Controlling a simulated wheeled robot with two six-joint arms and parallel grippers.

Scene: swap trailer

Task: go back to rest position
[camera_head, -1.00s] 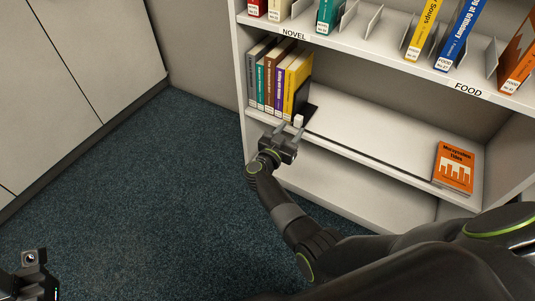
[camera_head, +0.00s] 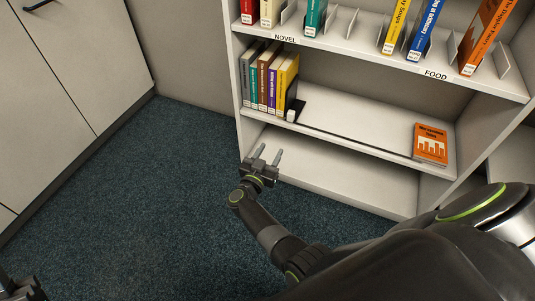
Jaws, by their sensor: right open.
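My right gripper (camera_head: 268,156) is open and empty. It hangs in front of the bookcase's left part, at about the height of the lowest shelf in the picture, apart from the books. My right arm comes in from the lower right. A small part of my left arm's end shows at the bottom left corner, and its jaws cannot be made out.
The white bookcase (camera_head: 358,139) holds several upright books (camera_head: 270,82) at the left of its middle shelf. An orange book (camera_head: 430,144) lies at that shelf's right. More books stand above. A cabinet (camera_head: 75,60) is at the left. The carpet (camera_head: 150,190) between is clear.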

